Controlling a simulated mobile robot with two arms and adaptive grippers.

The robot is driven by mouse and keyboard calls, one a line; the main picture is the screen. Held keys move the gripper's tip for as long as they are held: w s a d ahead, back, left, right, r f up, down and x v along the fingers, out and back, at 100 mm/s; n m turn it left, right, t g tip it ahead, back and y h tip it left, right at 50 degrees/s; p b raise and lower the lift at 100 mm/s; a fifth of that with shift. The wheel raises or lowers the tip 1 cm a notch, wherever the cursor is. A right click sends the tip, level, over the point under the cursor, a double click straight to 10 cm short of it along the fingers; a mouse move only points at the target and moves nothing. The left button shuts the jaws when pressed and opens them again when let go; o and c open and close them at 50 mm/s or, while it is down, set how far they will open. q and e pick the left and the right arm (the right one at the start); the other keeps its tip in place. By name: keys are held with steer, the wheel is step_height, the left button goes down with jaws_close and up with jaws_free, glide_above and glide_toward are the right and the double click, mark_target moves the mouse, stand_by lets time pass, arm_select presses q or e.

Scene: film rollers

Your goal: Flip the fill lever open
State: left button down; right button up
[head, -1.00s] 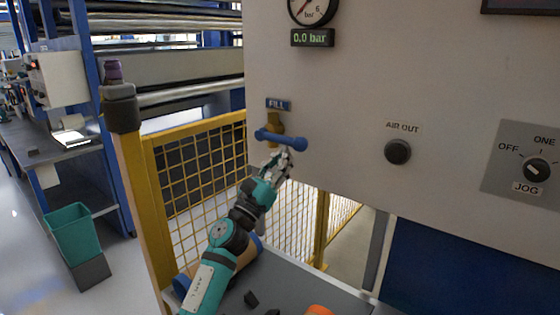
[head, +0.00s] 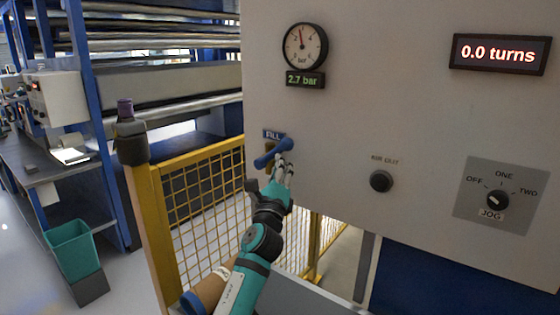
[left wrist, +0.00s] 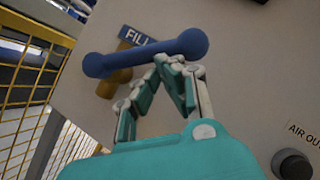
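The fill lever is a blue bar with rounded ends (head: 270,155) on a brass-coloured valve stem under the FILL label (head: 273,135). In the head view it slants, right end higher. It also crosses the upper left wrist view (left wrist: 145,57), where the brass stem (left wrist: 112,80) shows behind it. My left gripper (head: 284,163) is at the lever's right half, just below it. In the left wrist view its fingertips (left wrist: 170,65) come together right under the bar; whether they touch it is unclear. The bar is not between the fingers. My right gripper is not in view.
The gauge (head: 305,46) has a readout (head: 305,80) of 2.7 bar. The AIR OUT knob (head: 381,181) and JOG selector (head: 497,200) are to the right on the panel; a display (head: 500,53) reads 0.0 turns. A yellow mesh fence (head: 200,200) stands at the left.

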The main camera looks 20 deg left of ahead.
mark_target(275, 150)
arm_select(q)
steer(key=r+n+g+p, duration=0.1)
steer(key=n+p, duration=0.1)
steer(key=a+r+n+g+y+p, duration=0.1)
steer(key=n+p, duration=0.1)
steer(key=p, duration=0.1)
steer(key=r+n+g+y+p, duration=0.1)
steer(key=r+n+p, duration=0.1)
steer(key=shift+w+a, duration=0.35)
steer(key=shift+w+a+r+p, duration=0.3)
steer(key=shift+a+p, duration=0.2)
steer(key=shift+p, duration=0.15)
steer(key=shift+w+a+r+p, duration=0.2)
steer(key=shift+a+r+p, duration=0.1)
steer(key=shift+a+p, duration=0.3)
steer(key=shift+d, duration=0.1)
